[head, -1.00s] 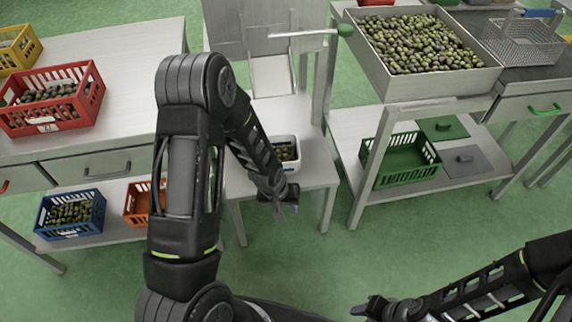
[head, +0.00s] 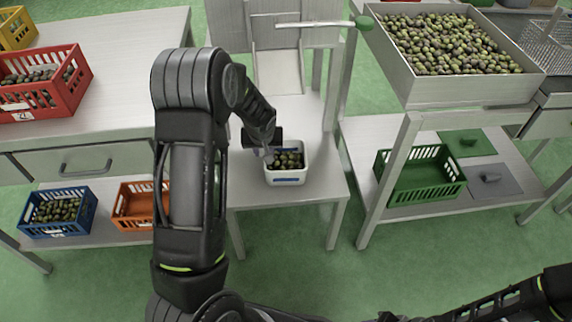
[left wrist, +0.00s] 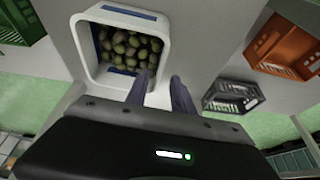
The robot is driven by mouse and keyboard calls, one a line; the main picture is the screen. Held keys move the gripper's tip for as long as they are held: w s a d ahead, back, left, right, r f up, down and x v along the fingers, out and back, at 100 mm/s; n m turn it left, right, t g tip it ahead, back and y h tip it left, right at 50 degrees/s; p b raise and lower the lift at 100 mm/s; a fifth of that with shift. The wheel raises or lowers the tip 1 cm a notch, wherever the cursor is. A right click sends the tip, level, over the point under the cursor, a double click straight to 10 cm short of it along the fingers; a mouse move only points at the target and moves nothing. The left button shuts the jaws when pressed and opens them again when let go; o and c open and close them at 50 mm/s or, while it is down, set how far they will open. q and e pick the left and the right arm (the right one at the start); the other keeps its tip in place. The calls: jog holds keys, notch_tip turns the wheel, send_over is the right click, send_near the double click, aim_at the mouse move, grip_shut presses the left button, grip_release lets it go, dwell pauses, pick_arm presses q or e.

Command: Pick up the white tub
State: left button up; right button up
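The white tub (head: 287,174) holds olives, has a blue label on its front, and stands upright on the low metal table (head: 321,187). My left gripper (head: 268,152) is at the tub's left side, close to its rim. In the left wrist view the tub (left wrist: 164,42) is at upper left. The two fingers of the gripper (left wrist: 160,88) are apart, one overlapping the tub's opening and one outside its wall, with part of the rim showing between them. I cannot tell if they touch it.
A blue crate (head: 58,212) and an orange crate (head: 135,205) sit on the left shelf. A red crate (head: 40,80) is on the table above. At right, a metal tray of olives (head: 480,90) stands above a green crate (head: 420,178).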

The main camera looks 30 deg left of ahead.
pick_arm(q)
jog(key=shift+x, duration=1.3)
jog(key=shift+f, duration=0.1)
